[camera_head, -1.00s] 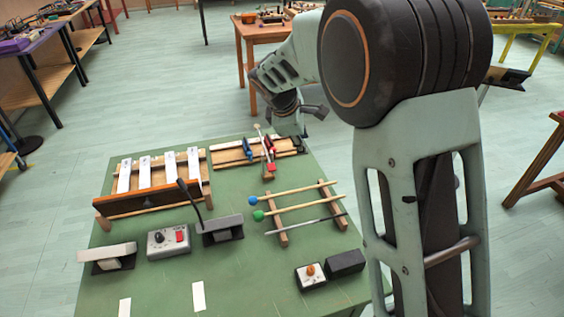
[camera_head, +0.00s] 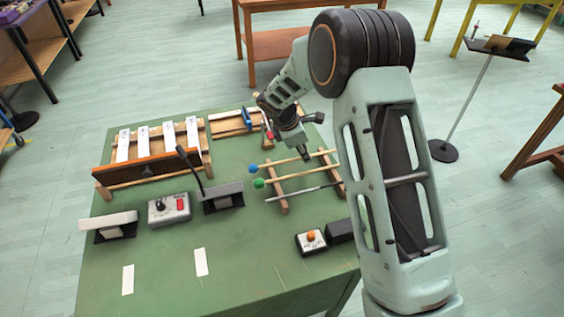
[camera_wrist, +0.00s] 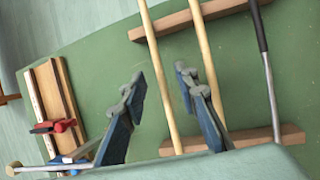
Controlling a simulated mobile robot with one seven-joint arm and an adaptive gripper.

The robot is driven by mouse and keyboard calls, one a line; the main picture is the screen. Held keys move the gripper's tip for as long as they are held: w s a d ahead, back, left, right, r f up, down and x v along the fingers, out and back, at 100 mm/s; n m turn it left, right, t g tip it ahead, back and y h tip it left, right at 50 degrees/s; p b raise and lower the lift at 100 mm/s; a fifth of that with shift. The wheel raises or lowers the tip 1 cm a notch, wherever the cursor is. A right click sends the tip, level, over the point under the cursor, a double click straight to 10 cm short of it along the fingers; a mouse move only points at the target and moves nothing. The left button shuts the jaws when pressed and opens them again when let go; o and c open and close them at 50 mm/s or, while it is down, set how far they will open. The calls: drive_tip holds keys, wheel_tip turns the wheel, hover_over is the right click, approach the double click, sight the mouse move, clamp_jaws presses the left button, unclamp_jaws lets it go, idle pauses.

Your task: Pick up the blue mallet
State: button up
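The blue mallet has a round blue head (camera_head: 253,169) and a pale wooden stick. It lies across a two-bar wooden rack (camera_head: 280,195) on the green table, farthest back of three sticks. My gripper (camera_head: 306,156) points down over the right part of its stick. In the wrist view my gripper (camera_wrist: 158,72) is open, and the blue mallet's stick (camera_wrist: 160,85) runs between the fingers in the picture. Whether the fingertips are down beside it or still above is unclear.
The green mallet (camera_head: 259,183) and a metal rod with a dark handle (camera_head: 305,192) lie parallel on the rack; the green one passes close by my right finger. White-barred chimes (camera_head: 143,144), a control box (camera_head: 169,208) and an orange-button box (camera_head: 310,241) stand around.

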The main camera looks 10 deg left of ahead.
drive_tip(key=shift+x, duration=1.3)
clamp_jaws()
drive_tip(key=shift+w+r, duration=0.1)
drive_tip(key=shift+r, duration=0.05)
